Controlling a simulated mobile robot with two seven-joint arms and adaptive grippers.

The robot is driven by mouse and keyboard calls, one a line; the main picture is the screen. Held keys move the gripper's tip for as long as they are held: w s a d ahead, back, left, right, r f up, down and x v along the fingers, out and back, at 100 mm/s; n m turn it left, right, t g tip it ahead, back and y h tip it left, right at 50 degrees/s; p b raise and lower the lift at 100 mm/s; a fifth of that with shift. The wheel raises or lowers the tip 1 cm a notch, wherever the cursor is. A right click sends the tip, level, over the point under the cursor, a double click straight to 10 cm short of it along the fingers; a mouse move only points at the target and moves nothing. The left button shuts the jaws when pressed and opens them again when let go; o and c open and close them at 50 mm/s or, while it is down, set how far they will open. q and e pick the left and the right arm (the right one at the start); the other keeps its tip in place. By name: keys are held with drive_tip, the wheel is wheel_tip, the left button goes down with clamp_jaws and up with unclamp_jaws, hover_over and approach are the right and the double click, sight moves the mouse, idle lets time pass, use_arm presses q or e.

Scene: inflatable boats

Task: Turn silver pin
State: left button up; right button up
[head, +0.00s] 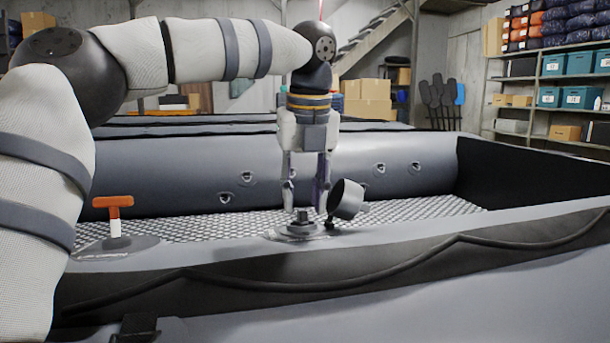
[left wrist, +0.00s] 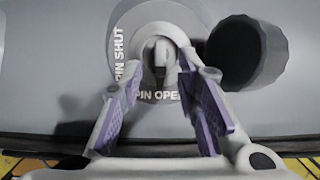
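The silver pin (left wrist: 160,52) stands at the centre of a round valve (head: 297,231) on the grey boat tube; it is a small dark stub in the head view (head: 303,215). In the left wrist view the valve ring (left wrist: 125,25) reads "PIN SHUT" at the left and "PIN OPEN" at the bottom, partly covered by my fingers. My left gripper (head: 305,200) points down just above the valve. Its purple-padded fingers are apart, one on each side of the pin in the left wrist view (left wrist: 160,68), with nothing held. My right gripper is out of view.
A dark round valve cap (head: 347,199) hangs open and tilted right beside the valve, close to the right finger. An orange T-handle (head: 113,203) stands on the tube at the left. The boat floor (head: 420,209) lies behind. Shelves (head: 545,95) and boxes (head: 367,98) are far back.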

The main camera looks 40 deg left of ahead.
sight(307, 234)
use_arm(q)
wheel_tip(307, 234, up, 10)
drive_tip(key=s+d, duration=0.1)
drive_tip(key=shift+s+d, duration=0.15)
drive_tip(key=shift+d, duration=0.15)
